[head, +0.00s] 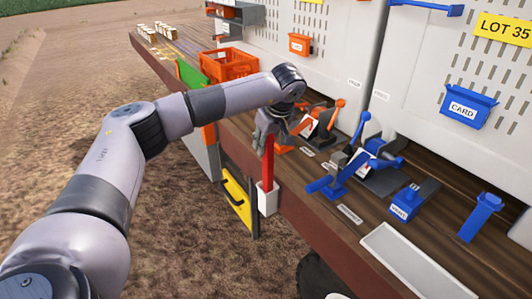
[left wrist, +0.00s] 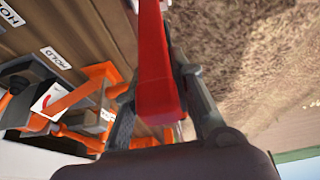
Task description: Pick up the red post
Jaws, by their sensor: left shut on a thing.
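The red post (head: 268,162) stands upright at the front edge of the workbench, its lower end in a white holder (head: 267,197) on the bench's side. My left gripper (head: 267,138) is shut on the upper part of the post, reaching down from above. In the left wrist view the red post (left wrist: 157,65) runs between the two fingers of my left gripper (left wrist: 160,95). The right gripper does not show in either view.
An orange clamp device (head: 315,125) and a blue one (head: 355,165) sit on the bench beside the post. An orange crate (head: 228,64) stands farther back. A white tray (head: 408,265) lies at the near end. Open dirt ground is on the left.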

